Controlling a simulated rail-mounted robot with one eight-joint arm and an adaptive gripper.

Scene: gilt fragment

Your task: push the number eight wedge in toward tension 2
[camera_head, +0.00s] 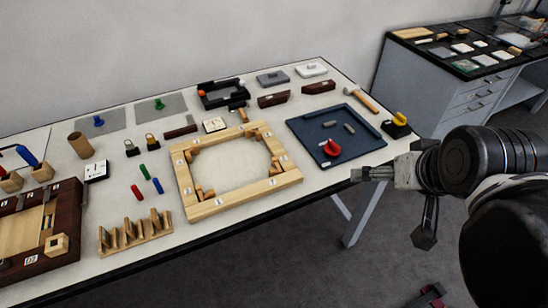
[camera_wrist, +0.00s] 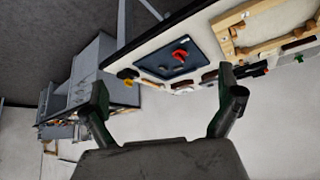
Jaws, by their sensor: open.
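The labels are too small to tell which wedge is number eight or which mark is tension 2. My gripper (camera_head: 372,174) is off the table's front edge, right of the frame and apart from it. In the wrist view my gripper (camera_wrist: 165,112) shows open and empty, with its fingers wide apart. Part of the frame (camera_wrist: 236,48) shows there at the upper right.
A dark blue tray (camera_head: 361,150) with a red piece (camera_head: 331,148) lies between the frame and my gripper. A yellow-topped black block (camera_head: 398,122) stands near the right edge. A notched wooden rack (camera_head: 137,236) is left of the frame. The air in front of the table is free.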

